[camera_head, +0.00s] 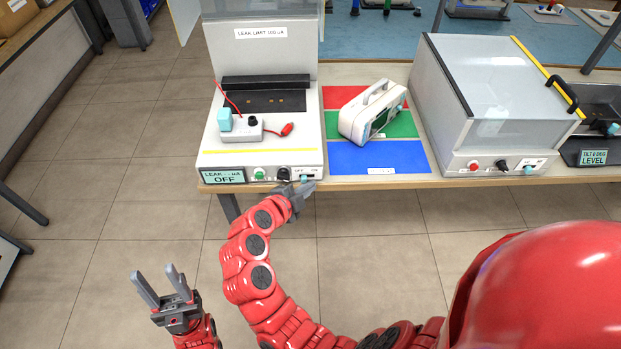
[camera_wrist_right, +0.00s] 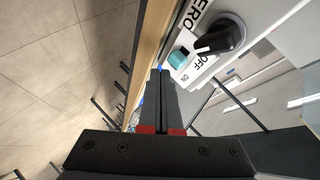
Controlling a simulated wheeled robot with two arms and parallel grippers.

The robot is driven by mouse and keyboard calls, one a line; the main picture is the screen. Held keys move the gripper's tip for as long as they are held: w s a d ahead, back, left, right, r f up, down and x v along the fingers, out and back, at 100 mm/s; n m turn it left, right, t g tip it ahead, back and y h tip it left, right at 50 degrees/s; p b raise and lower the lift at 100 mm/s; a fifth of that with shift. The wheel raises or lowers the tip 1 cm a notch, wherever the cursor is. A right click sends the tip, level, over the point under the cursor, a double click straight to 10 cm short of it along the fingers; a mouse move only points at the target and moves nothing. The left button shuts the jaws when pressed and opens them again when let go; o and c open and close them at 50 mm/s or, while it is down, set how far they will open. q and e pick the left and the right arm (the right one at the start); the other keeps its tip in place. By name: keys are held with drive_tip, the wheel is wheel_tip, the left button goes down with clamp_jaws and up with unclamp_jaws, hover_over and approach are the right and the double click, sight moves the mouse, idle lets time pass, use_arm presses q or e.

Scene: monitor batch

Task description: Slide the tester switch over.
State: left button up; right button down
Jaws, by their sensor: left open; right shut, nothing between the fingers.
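The leak tester (camera_head: 262,140) stands at the left of the bench. My right gripper (camera_head: 305,187) is shut and empty at the panel's right end. In the wrist view its fingertips (camera_wrist_right: 160,74) are just short of the teal switch; I cannot tell whether they touch it. My left gripper (camera_head: 158,286) is open and empty, low over the floor, away from the bench.
A white monitor with a handle (camera_head: 371,112) lies on red, green and blue mats (camera_head: 372,158) right of the tester. A clear-lidded box (camera_head: 490,90) stands further right, with a LEVEL display (camera_head: 594,158) beyond. A small box with red leads (camera_head: 240,131) is on the tester.

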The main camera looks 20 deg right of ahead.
drive_tip(key=s+a+b, duration=0.1)
drive_tip(key=s+b, duration=0.1)
drive_tip(key=s, duration=0.3)
drive_tip(key=shift+s+a+f+b, duration=0.2)
drive_tip(key=shift+s+a+b, duration=0.1)
drive_tip(key=shift+s+b, duration=0.1)
idle(0.4)
